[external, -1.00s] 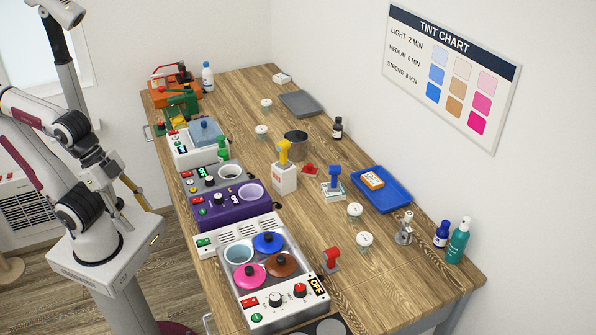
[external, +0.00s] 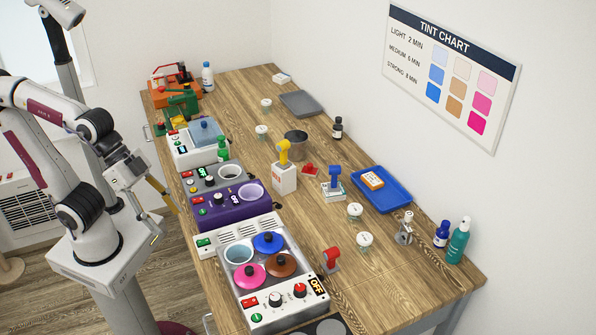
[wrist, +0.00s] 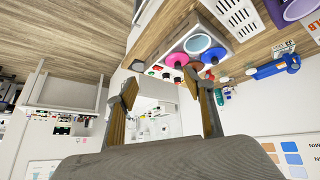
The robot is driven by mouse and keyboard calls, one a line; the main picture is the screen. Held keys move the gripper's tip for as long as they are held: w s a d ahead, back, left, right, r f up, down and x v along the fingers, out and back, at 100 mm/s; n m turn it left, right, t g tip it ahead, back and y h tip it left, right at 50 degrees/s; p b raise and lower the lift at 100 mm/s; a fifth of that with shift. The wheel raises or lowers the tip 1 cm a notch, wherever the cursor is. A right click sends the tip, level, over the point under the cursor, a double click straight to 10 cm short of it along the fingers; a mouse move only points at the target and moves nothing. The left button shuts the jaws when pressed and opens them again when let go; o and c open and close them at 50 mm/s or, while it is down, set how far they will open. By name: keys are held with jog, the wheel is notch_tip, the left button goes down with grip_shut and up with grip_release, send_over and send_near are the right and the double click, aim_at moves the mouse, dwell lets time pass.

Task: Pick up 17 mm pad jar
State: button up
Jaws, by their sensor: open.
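Several small clear jars with white lids stand on the wooden bench in the external view. Two are near the right front, one jar (external: 355,210) and another jar (external: 364,240). Two more are farther back, a jar (external: 262,130) and a jar (external: 266,103). Their lid markings are too small to read, so I cannot tell which is the 17 mm one. My gripper (external: 165,218) is off the bench's left side, apart from every jar. In the wrist view my gripper (wrist: 162,88) is open, with nothing between its fingers.
A four-pot heater (external: 268,270), a purple warmer (external: 230,207) and other machines line the bench's left edge. A white dispenser with yellow top (external: 284,175), a blue tray (external: 384,195) and a metal stand (external: 405,230) are near the jars. Bare wood lies around the front jars.

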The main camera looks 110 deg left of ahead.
jog(key=w+a+n+t+y, duration=0.1)
jog(key=w+a, duration=0.3)
jog(key=w, duration=0.5)
jog(key=w+a+n+t+y, duration=0.15)
jog(key=w+a, duration=0.25)
jog(key=w, duration=0.6)
jog(key=w+a+n+t, duration=0.1)
jog(key=w+a, duration=0.3)
jog(key=w, duration=0.5)
jog(key=n+g+y, duration=0.2)
jog(key=n+y, duration=0.4)
jog(key=y, duration=0.2)
send_over(358, 207)
jog(key=s+d, duration=0.4)
notch_tip(358, 207, down, 15)
jog(key=shift+w+a, duration=0.2)
jog(key=shift+t, duration=0.25)
jog(key=shift+f, duration=1.75)
jog(key=shift+f, duration=0.15)
